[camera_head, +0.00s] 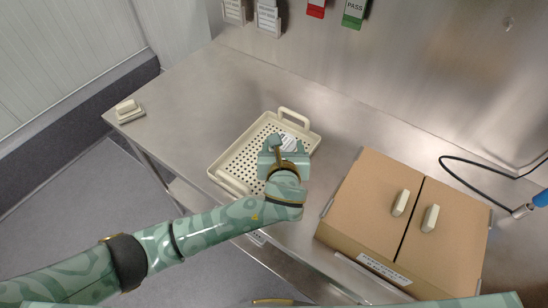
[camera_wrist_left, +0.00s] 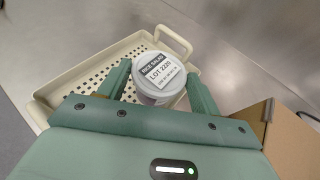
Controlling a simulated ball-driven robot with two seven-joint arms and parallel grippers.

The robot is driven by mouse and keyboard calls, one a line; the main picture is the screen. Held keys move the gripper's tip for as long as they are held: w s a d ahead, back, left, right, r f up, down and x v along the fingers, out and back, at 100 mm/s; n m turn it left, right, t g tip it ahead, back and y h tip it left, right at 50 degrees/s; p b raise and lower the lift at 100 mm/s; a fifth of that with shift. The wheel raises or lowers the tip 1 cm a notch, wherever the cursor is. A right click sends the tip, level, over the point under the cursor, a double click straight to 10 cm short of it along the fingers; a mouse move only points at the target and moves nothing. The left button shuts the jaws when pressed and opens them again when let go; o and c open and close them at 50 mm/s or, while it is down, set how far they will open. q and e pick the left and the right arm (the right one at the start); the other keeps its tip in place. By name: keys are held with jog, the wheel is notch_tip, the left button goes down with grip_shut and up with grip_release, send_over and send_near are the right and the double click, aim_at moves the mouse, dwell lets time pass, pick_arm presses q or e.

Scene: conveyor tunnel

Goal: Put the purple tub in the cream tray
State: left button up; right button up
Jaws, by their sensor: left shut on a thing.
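The cream tray (camera_head: 226,182) is a perforated rectangular tray with raised handles, lying on the steel table in the middle; it also shows in the left wrist view (camera_wrist_left: 60,80). The tub's side looks dull purple-grey. In the head view the left gripper (camera_head: 281,146) is over the right part of the tray, and only part of the lid shows. I cannot tell whether the tub touches the tray floor. My right gripper is out of view.
A brown box (camera_head: 372,196) with two handled lids stands to the right of the tray. A small cream block (camera_head: 127,108) sits at the table's far-left corner. A black cable (camera_head: 470,165) runs to a blue-handled tool at the right. Tags hang on the back wall.

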pick_arm(q)
jog(key=f, duration=0.1)
jog(key=w+a+f, duration=0.1)
jog(key=w+f+b, duration=0.1)
jog(key=shift+w+a+f, duration=0.2)
jog(key=shift+a+f, duration=0.1)
jog(key=shift+f, duration=0.05)
jog(key=shift+w+a+f+b, duration=0.15)
jog(key=shift+f+b, duration=0.45)
jog(key=shift+f, duration=1.2)
jog(key=shift+f, duration=0.1)
jog(key=o, duration=1.4)
jog(key=shift+r, duration=0.2)
jog(key=p+v, duration=0.3)
jog(key=v, duration=0.9)
jog(key=shift+a, duration=0.1)
